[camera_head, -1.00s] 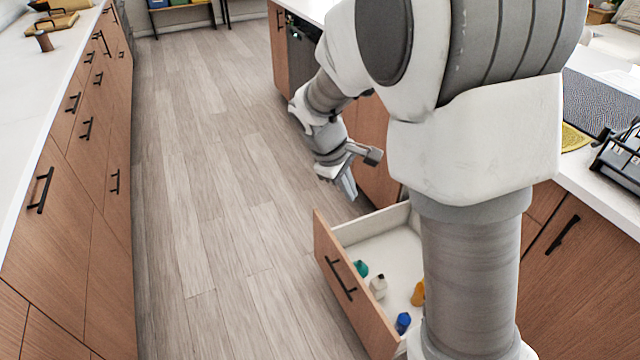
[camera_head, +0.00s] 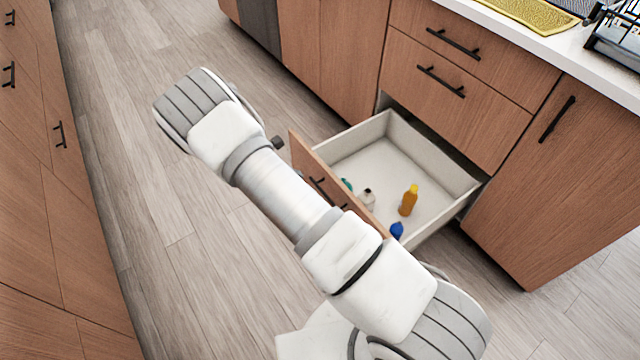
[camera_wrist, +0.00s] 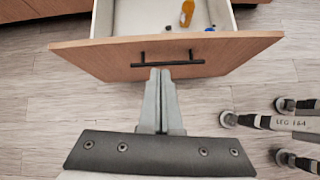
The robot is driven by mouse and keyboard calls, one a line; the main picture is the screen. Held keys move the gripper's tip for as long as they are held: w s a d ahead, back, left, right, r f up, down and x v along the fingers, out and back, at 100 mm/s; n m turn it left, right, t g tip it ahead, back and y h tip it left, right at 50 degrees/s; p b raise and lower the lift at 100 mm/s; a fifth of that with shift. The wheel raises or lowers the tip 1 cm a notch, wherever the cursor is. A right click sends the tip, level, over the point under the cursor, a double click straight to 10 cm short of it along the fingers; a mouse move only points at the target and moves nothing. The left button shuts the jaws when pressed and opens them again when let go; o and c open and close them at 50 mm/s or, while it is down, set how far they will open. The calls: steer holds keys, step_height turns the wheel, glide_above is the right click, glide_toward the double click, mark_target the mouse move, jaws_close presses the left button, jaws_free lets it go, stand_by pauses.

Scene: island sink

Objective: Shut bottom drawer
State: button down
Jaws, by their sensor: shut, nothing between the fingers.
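The bottom drawer (camera_head: 304,153) stands pulled out from the island cabinet, with its wooden front facing lower left. The drawer front also fills the upper part of the wrist view (camera_wrist: 225,57). It carries a black bar handle (camera_wrist: 186,63). My gripper (camera_wrist: 160,74) is shut and empty, its fingertips reaching toward the middle of the front, at the handle in the picture. I cannot tell whether they touch it. In the head view my arm hides the gripper and part of the drawer front.
Inside the drawer are an orange bottle (camera_head: 408,201), a white bottle (camera_head: 367,198), a blue bottle (camera_head: 396,231) and a partly hidden green one (camera_head: 347,184). A closed upper drawer (camera_head: 455,100) sits above. Opposite cabinets (camera_head: 35,150) line the left. Floor (camera_head: 140,130) between is clear.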

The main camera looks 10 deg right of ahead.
step_height(320, 180, down, 5)
steer(key=n, duration=0.2)
steer(key=b, duration=0.4)
glide_toward(331, 182)
step_height(331, 182, down, 4)
steer(key=d, duration=0.2)
steer(key=w+b, duration=0.1)
steer(key=shift+d+f+t+h, duration=0.25)
steer(key=shift+d+t+h, duration=0.05)
steer(key=shift+d, duration=0.1)
steer(key=shift+w+d+r, duration=0.1)
steer(key=shift+w+d, duration=0.1)
steer(key=shift+d, duration=0.2)
